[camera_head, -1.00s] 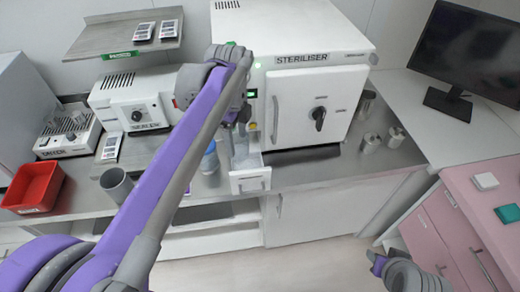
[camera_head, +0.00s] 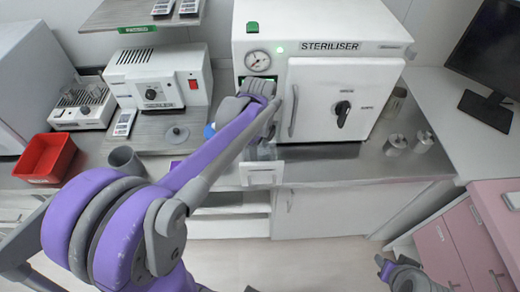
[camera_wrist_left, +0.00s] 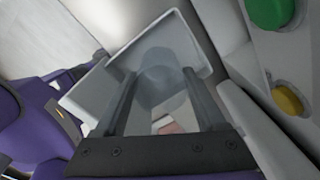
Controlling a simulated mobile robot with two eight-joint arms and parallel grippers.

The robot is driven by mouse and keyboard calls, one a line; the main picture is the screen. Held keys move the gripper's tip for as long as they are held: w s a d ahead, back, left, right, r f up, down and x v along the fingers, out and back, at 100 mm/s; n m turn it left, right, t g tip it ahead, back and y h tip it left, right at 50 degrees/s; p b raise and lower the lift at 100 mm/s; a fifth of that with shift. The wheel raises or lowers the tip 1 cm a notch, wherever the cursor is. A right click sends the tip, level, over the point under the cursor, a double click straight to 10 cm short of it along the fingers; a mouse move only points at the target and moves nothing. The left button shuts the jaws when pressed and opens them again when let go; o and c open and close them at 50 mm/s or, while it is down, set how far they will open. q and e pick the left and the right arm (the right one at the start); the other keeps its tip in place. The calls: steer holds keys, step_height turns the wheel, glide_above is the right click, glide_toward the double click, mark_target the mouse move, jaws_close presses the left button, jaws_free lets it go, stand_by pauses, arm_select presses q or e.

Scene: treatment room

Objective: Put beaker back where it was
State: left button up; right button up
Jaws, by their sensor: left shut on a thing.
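The clear, greyish beaker (camera_wrist_left: 160,75) sits between the two fingers of my left gripper (camera_wrist_left: 160,97) in the left wrist view. The gripper is shut on it. Behind it is the open white drawer (camera_wrist_left: 185,28), a box with a pale rim. In the head view the same drawer (camera_head: 262,178) sticks out at the counter edge, below the left part of the steriliser (camera_head: 335,85). My left wrist hides most of the gripper and beaker there. Whether the beaker touches the drawer floor I cannot tell. My right gripper (camera_head: 384,268) is low at the right, its jaws unclear.
The steriliser's door is shut. A grey cup (camera_head: 126,163) and a red bin (camera_head: 45,158) stand on the left counter, near the sealer (camera_head: 158,80). Metal canisters (camera_head: 396,144) stand on the right. A pink cabinet (camera_head: 470,245) is at the lower right.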

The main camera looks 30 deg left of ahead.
arm_select(q)
steer(key=shift+f, duration=0.25)
steer(key=shift+f, duration=0.15)
steer(key=o, duration=1.4)
steer(key=shift+r, duration=0.45)
step_height(320, 180, up, 12)
steer(key=shift+s+f+p, duration=0.15)
steer(key=shift+p, duration=0.25)
